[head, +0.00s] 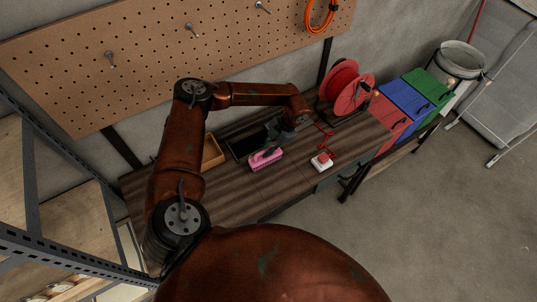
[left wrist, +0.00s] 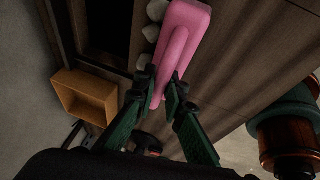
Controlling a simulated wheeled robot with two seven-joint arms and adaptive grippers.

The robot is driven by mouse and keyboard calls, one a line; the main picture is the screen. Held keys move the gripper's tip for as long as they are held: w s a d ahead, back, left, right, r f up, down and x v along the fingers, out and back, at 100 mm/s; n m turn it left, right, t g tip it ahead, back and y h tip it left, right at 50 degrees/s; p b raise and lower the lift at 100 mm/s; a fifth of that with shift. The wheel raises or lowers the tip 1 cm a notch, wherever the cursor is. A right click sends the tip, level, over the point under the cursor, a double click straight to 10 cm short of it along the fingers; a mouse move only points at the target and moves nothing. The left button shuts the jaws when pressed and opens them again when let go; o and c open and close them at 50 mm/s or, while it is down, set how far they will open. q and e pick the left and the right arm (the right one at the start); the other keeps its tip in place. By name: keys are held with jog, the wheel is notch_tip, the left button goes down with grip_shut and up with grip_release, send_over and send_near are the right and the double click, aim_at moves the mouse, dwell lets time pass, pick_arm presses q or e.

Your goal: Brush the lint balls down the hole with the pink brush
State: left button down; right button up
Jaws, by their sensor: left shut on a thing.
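The pink brush (head: 265,159) is over the wooden workbench, and my left gripper (head: 272,147) is shut on its handle. In the left wrist view the pink handle (left wrist: 182,35) runs up from between the fingertips. The dark rectangular hole (head: 244,142) lies just left of the brush; it also shows in the left wrist view (left wrist: 108,22). Several whitish lint balls (left wrist: 150,33) sit in a row along the brush, between it and the hole. I cannot tell whether the bristles touch the bench. My right gripper is not in view.
A wooden box (head: 212,152) stands left of the hole. A small red-and-white object (head: 321,162) lies right of the brush on the bench (head: 285,185). A red reel (head: 347,88) stands at the far right end. A pegboard (head: 150,60) is on the wall behind.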

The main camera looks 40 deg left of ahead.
pick_arm(q)
jog(key=w+a+b, duration=0.3)
jog(key=a, duration=0.5)
jog(key=shift+w, duration=0.3)
dwell(0.4)
dwell(0.7)
jog(key=s+d+r+p, duration=0.2)
jog(key=d+r+p, duration=0.2)
jog(key=r+p, duration=0.4)
jog(key=shift+d, duration=0.3)
dwell(1.1)
